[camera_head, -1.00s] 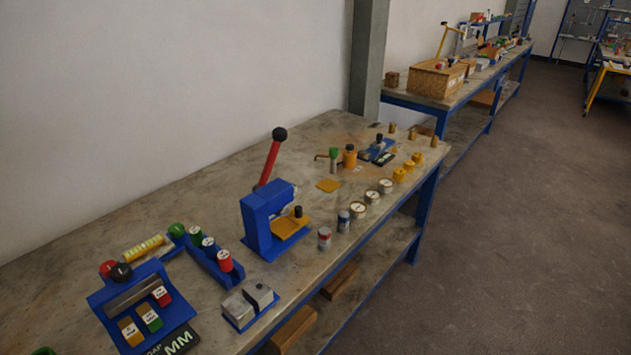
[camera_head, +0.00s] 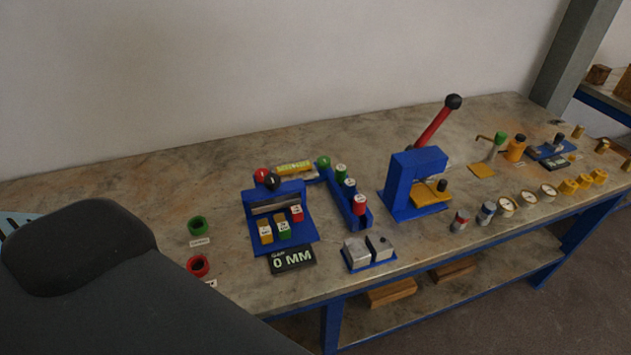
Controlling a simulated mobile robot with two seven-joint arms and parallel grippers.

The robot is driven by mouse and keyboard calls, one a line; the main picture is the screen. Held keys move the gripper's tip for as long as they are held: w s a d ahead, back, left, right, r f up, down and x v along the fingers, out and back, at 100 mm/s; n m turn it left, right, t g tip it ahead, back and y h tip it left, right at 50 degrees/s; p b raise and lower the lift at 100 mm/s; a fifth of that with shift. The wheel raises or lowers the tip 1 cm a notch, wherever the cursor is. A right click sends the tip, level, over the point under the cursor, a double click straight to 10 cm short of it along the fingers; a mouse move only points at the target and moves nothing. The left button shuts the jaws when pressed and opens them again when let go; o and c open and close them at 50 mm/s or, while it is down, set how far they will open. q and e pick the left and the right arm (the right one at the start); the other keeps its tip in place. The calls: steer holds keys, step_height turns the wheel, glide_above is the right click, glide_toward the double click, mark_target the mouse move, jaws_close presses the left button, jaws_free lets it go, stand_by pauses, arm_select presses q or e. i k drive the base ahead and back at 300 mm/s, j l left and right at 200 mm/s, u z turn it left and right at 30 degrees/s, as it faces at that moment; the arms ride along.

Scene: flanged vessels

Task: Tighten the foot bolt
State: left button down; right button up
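I cannot make out a foot bolt in this view. A blue fixture (camera_head: 250,210) with a metal bar, a red knob (camera_head: 261,175) and a black knob (camera_head: 272,182) stands mid-bench. A black "0 MM" display (camera_head: 292,260) lies in front of it. A blue press (camera_head: 399,185) with a raised red lever (camera_head: 432,128) stands to its right. Neither of my grippers is in view. A dark rounded body fills the lower left and hides the bench there.
The stone-topped bench (camera_head: 130,178) runs along the wall. A blue rack (camera_head: 345,207) of coloured cylinders and a grey split block (camera_head: 368,248) stand between fixture and press. Green (camera_head: 197,225) and red (camera_head: 198,266) rings lie left. Wood blocks (camera_head: 391,293) sit on the lower shelf.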

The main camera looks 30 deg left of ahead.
mark_target(271, 180)
steer(key=j+u, duration=0.1)
steer(key=u, duration=0.65)
steer(key=j+u, duration=0.1)
steer(key=u, duration=0.3)
steer(key=k+j+z, duration=0.1)
steer(key=z, duration=0.25)
steer(key=j, duration=0.1)
